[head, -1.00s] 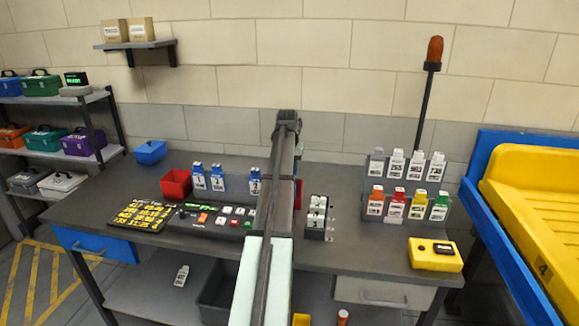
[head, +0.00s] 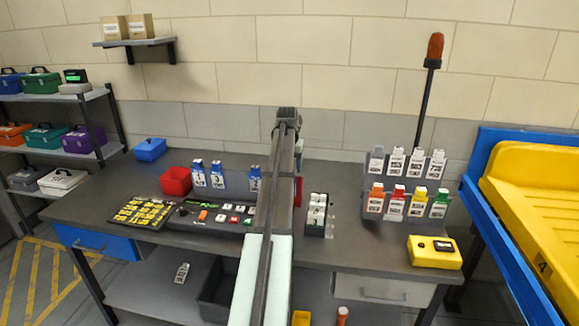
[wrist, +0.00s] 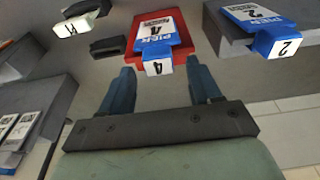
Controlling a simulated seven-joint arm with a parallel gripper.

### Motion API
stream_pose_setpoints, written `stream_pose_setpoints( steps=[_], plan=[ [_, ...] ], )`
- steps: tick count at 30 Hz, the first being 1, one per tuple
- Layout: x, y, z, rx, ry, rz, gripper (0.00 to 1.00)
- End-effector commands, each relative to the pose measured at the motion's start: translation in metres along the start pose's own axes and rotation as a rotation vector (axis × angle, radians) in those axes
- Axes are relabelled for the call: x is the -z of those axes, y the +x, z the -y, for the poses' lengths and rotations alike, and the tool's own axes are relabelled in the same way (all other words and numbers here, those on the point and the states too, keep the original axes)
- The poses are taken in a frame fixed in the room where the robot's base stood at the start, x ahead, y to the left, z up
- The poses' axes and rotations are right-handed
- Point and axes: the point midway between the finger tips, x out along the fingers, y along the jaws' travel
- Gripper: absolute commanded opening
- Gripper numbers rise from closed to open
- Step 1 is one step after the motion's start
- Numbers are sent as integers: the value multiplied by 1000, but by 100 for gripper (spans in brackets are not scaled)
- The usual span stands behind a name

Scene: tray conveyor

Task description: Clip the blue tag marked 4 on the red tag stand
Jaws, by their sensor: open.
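The red tag stand (wrist: 131,38) is at the top middle of the wrist view. The blue tag marked 4 (wrist: 153,42) rests against its face, its clip end toward me. My gripper (wrist: 163,72) is open, with one finger on each side of the clip end and gaps between. In the head view only a red sliver of the stand (head: 298,188) shows beside my arm, which hides the tag and my fingers. The blue tags marked 1 (head: 199,174), 3 (head: 217,175) and 2 (head: 254,179) hang on a grey rack left of my arm.
In the wrist view the blue tag marked 2 (wrist: 264,36) is close on the right. A rack of white and coloured tags (head: 405,198), a yellow device (head: 435,253) and a holder of white pieces (head: 316,222) stand to the right. A red bin (head: 176,181) stands left.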

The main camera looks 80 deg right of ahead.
Motion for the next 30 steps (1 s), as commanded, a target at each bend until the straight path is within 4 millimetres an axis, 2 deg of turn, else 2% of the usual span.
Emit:
stream_pose_setpoints(
  steps=[5, 21, 25, 30],
  plan=[
    [0, -16, 0, 0, 0, 0, 63],
    [1, -112, 0, 0, 0, -2, 63],
    [1, -127, 0, 0, 0, -1, 63],
    [0, -135, 0, 0, 0, -1, 63]
  ],
)
